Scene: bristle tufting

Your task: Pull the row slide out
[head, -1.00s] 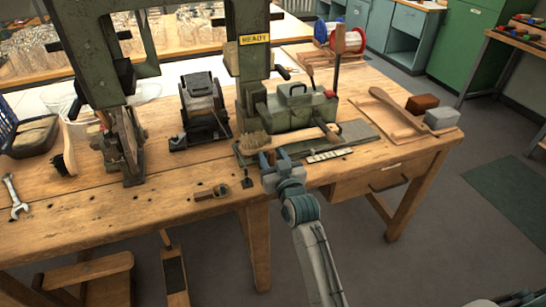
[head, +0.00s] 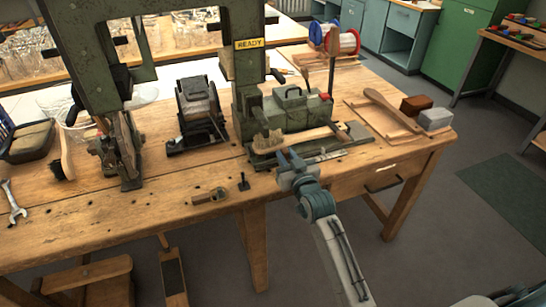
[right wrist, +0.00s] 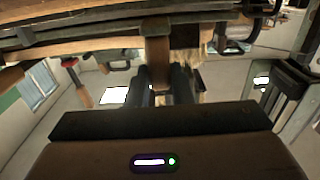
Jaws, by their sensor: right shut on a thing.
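The wooden brush (head: 308,137), with pale bristles at its left end, lies on the row slide in front of the green machine (head: 300,108). The row slide (head: 357,134) is a flat grey plate, mostly hidden by the brush and my gripper. My right gripper (head: 287,160) is at the slide's front edge, just below the brush head. In the right wrist view its dark fingers (right wrist: 171,88) are closed around a narrow brown upright piece (right wrist: 157,58), which seems to be the slide's handle. Pale bristles (right wrist: 208,62) show beside it. My left gripper is not in view.
The bench's front edge is close.

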